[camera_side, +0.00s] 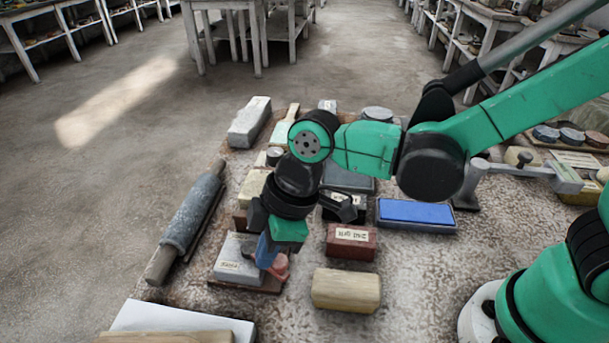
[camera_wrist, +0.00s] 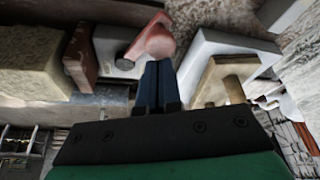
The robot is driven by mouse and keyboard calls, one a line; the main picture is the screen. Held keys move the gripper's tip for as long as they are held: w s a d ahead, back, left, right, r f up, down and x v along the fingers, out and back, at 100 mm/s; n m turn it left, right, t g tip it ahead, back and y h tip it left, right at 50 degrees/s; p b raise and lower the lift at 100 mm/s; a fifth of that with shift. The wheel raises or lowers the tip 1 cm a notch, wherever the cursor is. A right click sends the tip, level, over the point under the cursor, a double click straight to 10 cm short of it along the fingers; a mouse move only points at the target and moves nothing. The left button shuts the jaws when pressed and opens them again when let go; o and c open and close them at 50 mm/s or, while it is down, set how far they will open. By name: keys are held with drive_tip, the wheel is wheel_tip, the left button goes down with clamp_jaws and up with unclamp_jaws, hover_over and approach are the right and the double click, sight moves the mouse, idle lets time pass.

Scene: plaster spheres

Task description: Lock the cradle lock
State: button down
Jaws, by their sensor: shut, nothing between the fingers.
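My gripper (camera_side: 265,258) points down with its blue fingers closed together and nothing between them; the fingers also show in the wrist view (camera_wrist: 157,68). A pinkish-red lever-like piece with a rounded end (camera_side: 279,267) is right at the fingertips. In the wrist view this piece (camera_wrist: 158,38) lies just beyond the tips; I cannot tell whether they touch it. It appears to be the cradle lock. A dark round stud (camera_wrist: 124,62) sits beside it. A pale grey block (camera_side: 237,258) on a reddish-brown base stands left of my gripper.
A brown block marked "240 grit" (camera_side: 351,241), a beige block (camera_side: 346,289) and a blue-topped stone (camera_side: 416,214) stand to the right. A long grey roller (camera_side: 190,213) lies at the left. Several blocks crowd behind my gripper. The speckled tabletop (camera_side: 420,290) is clear at front right.

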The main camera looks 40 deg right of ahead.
drive_tip(key=shift+d+n, duration=0.2)
drive_tip(key=shift+n, duration=0.2)
drive_tip(key=n, duration=0.1)
drive_tip(key=d+n+g, duration=0.1)
drive_tip(key=n, duration=0.1)
drive_tip(key=shift+w+d, duration=0.2)
drive_tip(key=shift+w, duration=0.05)
drive_tip(key=n, duration=0.2)
drive_tip(key=w+d+n+g, duration=0.1)
drive_tip(key=shift+n+g, duration=0.3)
drive_tip(key=shift+n, duration=0.1)
drive_tip(key=shift+d, duration=0.2)
drive_tip(key=shift+w+d, duration=0.2)
drive_tip(key=shift+w, duration=0.1)
drive_tip(key=shift+a, duration=0.2)
drive_tip(key=shift+a, duration=0.6)
